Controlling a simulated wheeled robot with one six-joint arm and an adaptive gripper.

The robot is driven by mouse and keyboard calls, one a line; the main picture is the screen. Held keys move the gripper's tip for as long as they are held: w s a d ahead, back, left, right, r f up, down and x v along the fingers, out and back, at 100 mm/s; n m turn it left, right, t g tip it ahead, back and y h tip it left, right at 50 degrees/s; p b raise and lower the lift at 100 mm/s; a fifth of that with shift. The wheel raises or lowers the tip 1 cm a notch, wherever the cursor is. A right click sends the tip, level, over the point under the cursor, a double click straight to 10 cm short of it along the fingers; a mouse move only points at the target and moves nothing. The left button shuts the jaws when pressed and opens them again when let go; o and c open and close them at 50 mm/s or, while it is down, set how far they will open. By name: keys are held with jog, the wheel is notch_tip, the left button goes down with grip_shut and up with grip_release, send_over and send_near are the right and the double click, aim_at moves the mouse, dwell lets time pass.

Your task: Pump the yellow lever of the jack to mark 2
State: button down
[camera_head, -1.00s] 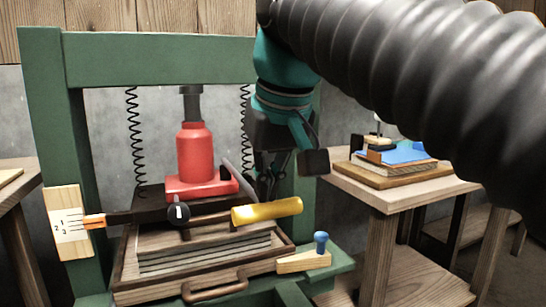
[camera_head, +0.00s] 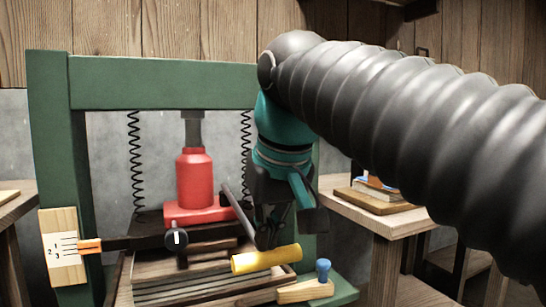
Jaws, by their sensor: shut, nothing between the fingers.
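The red jack (camera_head: 195,180) stands upright in the green press frame. Its grey lever bar slopes down to the right to a yellow grip (camera_head: 266,260), which is low, in front of the wooden stack. My gripper (camera_head: 268,242) is shut and empty, its fingertips at the top of the yellow grip, apparently touching it. The fingers partly hide the lever bar's end. A pale scale plate (camera_head: 62,272) with black lines is on the left post. An orange pointer (camera_head: 88,245) reaches its lines; the figures 2 and 3 are legible, but its exact mark is unclear.
A black round knob (camera_head: 176,238) is in front of the jack's platform. A blue-knobbed wooden piece (camera_head: 308,290) lies at the press's right front. A side table (camera_head: 400,222) with books stands right. My arm covers much of the upper right.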

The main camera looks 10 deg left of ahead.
aim_at(268, 252)
notch_tip(268, 252, up, 12)
jog(key=p, duration=0.7)
jog(key=shift+r, duration=0.15)
notch_tip(268, 252, down, 16)
jog(key=b, duration=1.1)
jog(key=shift+r, duration=0.2)
notch_tip(268, 252, up, 16)
jog(key=p, duration=1.1)
jog(key=shift+f, duration=0.2)
